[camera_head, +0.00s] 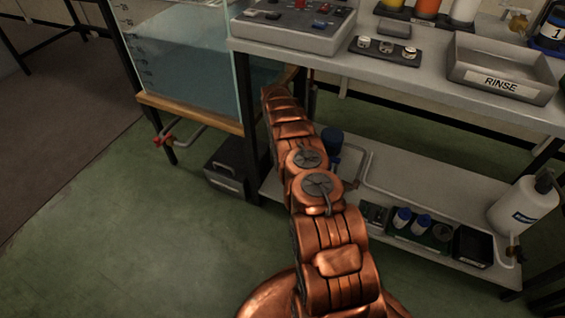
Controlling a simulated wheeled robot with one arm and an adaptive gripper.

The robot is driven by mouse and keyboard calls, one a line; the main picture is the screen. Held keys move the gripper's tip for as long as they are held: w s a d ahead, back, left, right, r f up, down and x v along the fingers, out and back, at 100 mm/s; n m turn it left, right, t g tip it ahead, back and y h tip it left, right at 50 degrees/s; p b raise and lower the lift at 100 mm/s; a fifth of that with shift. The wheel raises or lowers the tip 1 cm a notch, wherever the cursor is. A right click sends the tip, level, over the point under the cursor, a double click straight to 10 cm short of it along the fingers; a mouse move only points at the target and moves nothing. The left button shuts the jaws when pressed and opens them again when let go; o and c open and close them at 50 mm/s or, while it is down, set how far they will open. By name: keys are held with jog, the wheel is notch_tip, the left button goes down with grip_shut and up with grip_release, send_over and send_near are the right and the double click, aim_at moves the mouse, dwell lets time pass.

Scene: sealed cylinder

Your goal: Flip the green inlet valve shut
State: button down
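I cannot make out a green valve in the head view. A red-handled valve (163,138) sits on a pipe below the left side of the water tank (185,65). My copper-coloured arm reaches up from the bottom of the picture to the gap between the tank and the bench. My gripper is not visible; the far end of the arm ends by the bench's left front corner, and what lies past it is hidden.
The bench top (440,85) carries a control box (295,28), a small tray of parts (385,50) and a RINSE tray (500,72). The lower shelf (395,170) holds a white bottle (523,205) and blue-capped containers. A dark box (228,168) stands under the tank. Green floor is clear at left.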

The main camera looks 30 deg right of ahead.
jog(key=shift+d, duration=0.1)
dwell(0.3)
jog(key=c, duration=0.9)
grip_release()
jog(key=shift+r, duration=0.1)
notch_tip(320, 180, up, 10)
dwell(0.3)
